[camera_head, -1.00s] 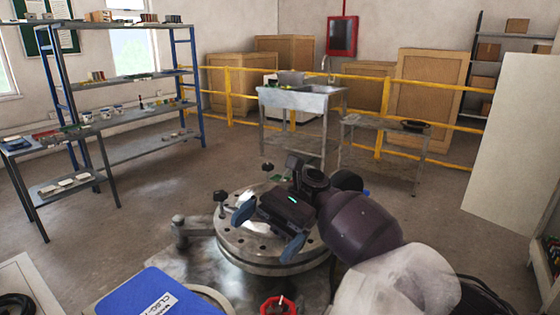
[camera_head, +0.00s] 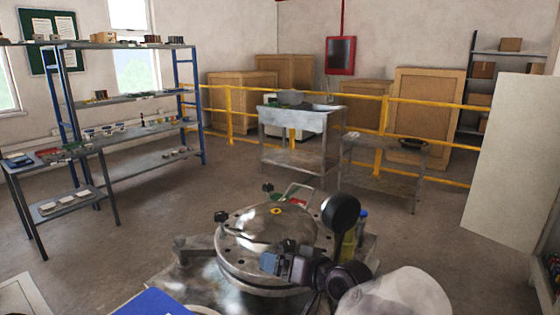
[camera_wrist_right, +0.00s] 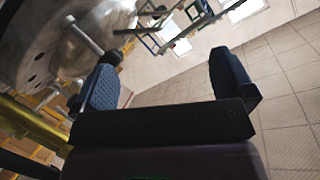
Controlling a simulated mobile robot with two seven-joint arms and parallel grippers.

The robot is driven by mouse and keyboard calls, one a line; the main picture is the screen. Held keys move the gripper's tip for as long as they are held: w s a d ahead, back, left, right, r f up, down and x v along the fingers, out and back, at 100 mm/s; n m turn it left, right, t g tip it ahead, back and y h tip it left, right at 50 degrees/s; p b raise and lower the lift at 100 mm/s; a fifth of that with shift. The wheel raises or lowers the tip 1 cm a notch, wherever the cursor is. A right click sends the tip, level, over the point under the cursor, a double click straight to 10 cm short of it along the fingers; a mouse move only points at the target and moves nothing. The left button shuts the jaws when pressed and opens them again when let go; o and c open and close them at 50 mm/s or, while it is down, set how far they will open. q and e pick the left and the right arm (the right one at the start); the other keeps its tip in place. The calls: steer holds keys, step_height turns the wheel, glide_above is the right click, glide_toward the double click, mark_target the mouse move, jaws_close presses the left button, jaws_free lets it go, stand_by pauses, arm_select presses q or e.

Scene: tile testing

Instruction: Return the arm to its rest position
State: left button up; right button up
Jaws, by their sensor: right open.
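My right arm comes in from the lower right in the head view. My right gripper (camera_head: 283,262) is beside the front right edge of the round metal vessel (camera_head: 232,262). In the right wrist view the gripper (camera_wrist_right: 167,82) has its two blue-padded fingers wide apart with nothing between them. The metal vessel (camera_wrist_right: 45,45) shows at the upper left there, past the left finger. Whether the gripper touches the vessel is hard to tell. My left gripper is not in view.
A yellow bottle (camera_head: 348,246) stands right of the vessel, partly hidden by my arm. A blue box (camera_head: 152,304) lies at the bottom edge. Shelves (camera_head: 135,153) stand left, a sink table (camera_head: 300,121) behind. The floor (camera_head: 150,215) between is clear.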

steer(key=s+d+f+t+h+p, duration=0.1)
steer(key=s+d+f+t+h, duration=0.3)
steer(key=s+d, duration=0.4)
steer(key=s+d+f+t+h+p, duration=0.1)
steer(key=s+d+f+h, duration=0.2)
steer(key=s+d+f, duration=0.5)
steer(key=s+d+f+g+h, duration=0.1)
steer(key=s+d+f, duration=0.2)
steer(key=s, duration=0.4)
steer(key=s+d+f+m+g+h+p, duration=0.1)
steer(key=s+d+f, duration=0.1)
steer(key=s, duration=0.5)
steer(key=s+d+f+g+h, duration=0.1)
steer(key=s+d+f+g, duration=0.1)
steer(key=s+d, duration=0.3)
steer(key=shift+s+f+m+h+p, duration=0.35)
steer(key=shift+s+f+m+h, duration=0.05)
steer(key=shift+s+f, duration=0.45)
